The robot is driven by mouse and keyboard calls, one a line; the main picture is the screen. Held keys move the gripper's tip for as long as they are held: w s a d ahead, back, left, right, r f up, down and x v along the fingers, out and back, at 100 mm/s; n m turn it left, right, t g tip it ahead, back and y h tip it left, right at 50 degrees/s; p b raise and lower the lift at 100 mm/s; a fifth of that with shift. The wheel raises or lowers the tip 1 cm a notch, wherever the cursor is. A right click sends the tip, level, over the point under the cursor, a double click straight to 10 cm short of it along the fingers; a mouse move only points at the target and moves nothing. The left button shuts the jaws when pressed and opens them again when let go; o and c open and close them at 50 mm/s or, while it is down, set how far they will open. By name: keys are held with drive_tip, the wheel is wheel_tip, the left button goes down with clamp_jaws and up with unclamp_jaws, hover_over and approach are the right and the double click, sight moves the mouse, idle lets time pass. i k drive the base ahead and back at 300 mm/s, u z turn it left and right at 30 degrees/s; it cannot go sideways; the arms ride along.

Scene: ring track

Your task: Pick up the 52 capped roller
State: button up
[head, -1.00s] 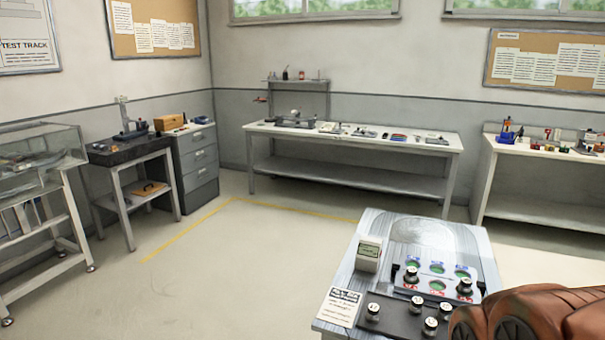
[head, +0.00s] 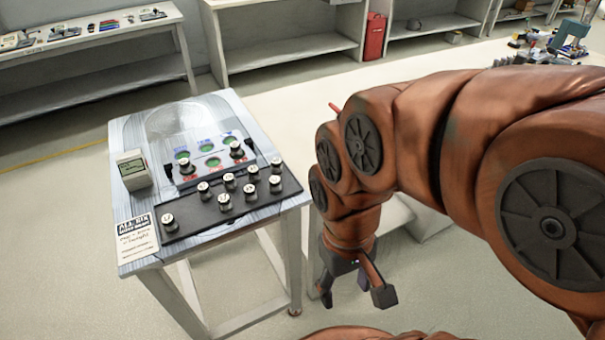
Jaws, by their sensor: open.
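Two more stand on a panel with green spots behind, one at left (head: 186,166) and one at right (head: 236,150). The cap marks are too small to read, so I cannot tell which is 52. My gripper (head: 355,297) is open and empty, pointing down right of the table, apart from it.
A small display box (head: 132,170) and a printed card (head: 137,238) sit on the table's left side. Long benches stand behind, with a red canister (head: 375,36) near one. Open floor lies left of the table.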

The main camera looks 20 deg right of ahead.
sight(275, 183)
drive_tip(key=z, duration=0.5)
drive_tip(key=k, duration=1)
drive_tip(key=u, duration=0.75)
drive_tip(key=i, duration=1.1)
drive_tip(key=u, duration=0.05)
